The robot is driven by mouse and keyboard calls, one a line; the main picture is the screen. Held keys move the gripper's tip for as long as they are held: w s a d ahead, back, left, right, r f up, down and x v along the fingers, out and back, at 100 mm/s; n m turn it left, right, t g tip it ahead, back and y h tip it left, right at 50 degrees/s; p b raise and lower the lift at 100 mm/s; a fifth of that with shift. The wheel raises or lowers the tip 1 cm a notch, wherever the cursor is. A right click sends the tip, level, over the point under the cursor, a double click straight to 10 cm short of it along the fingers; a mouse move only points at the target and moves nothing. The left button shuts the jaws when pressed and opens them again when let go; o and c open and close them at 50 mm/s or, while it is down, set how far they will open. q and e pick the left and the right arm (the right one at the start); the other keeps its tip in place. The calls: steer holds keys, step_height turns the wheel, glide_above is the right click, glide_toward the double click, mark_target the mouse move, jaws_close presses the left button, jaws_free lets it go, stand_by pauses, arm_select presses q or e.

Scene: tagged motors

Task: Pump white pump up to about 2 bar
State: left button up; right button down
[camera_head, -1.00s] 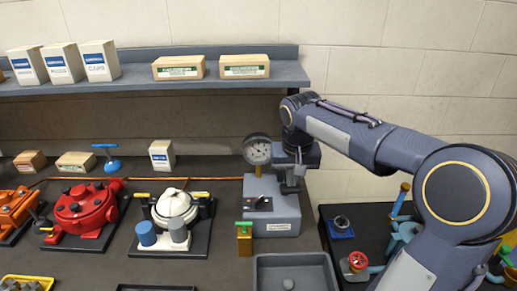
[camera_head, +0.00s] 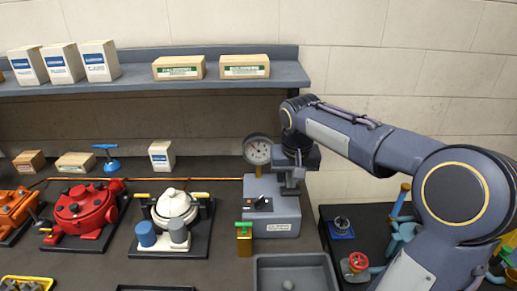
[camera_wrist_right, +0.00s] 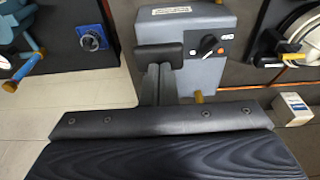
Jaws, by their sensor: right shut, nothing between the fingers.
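The white pump (camera_head: 174,206), a round white body with yellow parts, stands on a black base on the bench. A blue cylinder (camera_head: 145,233) and a grey cylinder (camera_head: 178,231) stand at its front. To its right is a grey box station (camera_head: 262,186) with a round dial gauge (camera_head: 258,150) and a knob with an orange mark, also in the wrist view (camera_wrist_right: 207,45). The gauge reading is too small to tell. My right gripper (camera_head: 291,188) is shut and empty, over the station's right side; its fingers (camera_wrist_right: 158,58) show beside the station in the wrist view. My left gripper is not in view.
A red pump (camera_head: 82,208) and an orange one (camera_head: 12,206) stand at the left. A yellow-and-green block (camera_head: 244,240) and a grey tray (camera_head: 262,284) are in front of the station. A shelf (camera_head: 205,82) with boxes runs above.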

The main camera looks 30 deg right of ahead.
steer(key=shift+r, duration=0.3)
step_height(320, 180, up, 5)
steer(key=p, duration=0.4)
steer(key=shift+p, duration=0.3)
steer(key=shift+s, duration=0.1)
stand_by(0.4)
